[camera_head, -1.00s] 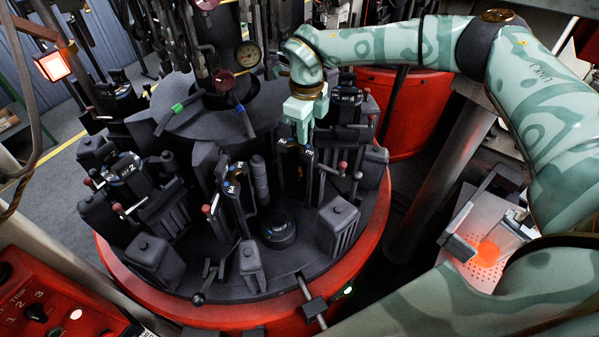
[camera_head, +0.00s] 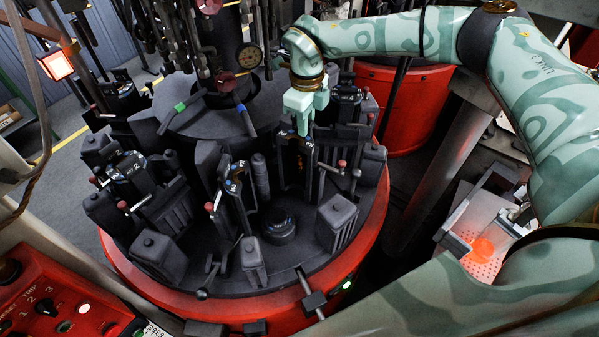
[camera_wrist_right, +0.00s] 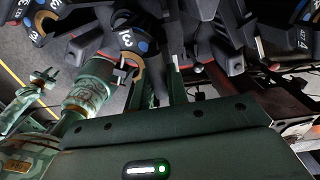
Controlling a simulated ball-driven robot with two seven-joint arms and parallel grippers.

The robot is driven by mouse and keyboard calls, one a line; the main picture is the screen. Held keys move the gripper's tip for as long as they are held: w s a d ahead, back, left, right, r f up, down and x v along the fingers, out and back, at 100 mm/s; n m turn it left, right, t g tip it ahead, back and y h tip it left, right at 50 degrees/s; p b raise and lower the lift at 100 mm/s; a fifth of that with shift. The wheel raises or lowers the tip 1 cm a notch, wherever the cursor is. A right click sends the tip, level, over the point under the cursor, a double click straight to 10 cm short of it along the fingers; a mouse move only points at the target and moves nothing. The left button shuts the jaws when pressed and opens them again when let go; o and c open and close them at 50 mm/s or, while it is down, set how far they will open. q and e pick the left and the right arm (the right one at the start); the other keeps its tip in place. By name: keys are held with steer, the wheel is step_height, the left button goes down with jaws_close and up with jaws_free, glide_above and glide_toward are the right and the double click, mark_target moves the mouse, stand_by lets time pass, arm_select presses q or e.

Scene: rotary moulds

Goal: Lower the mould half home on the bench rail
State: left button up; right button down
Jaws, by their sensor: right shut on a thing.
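In the right wrist view, a dark part marked 3 (camera_wrist_right: 135,40) shows beyond the green gripper body. I cannot make out the bench rail for certain. My left gripper does not show in the head view.
Several other mould stations (camera_head: 128,170) crowd the carousel, with red-knobbed levers and dark blocks (camera_head: 337,222) close by. Hanging tools and a gauge (camera_head: 249,55) are behind. A perforated tray glowing orange (camera_head: 490,225) is at right. A red control panel (camera_head: 60,300) is at lower left.

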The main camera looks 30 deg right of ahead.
steer(key=shift+w+r+p, duration=0.1)
steer(key=shift+r+p, duration=2.65)
steer(key=shift+r, duration=0.45)
steer(key=shift+a, duration=0.1)
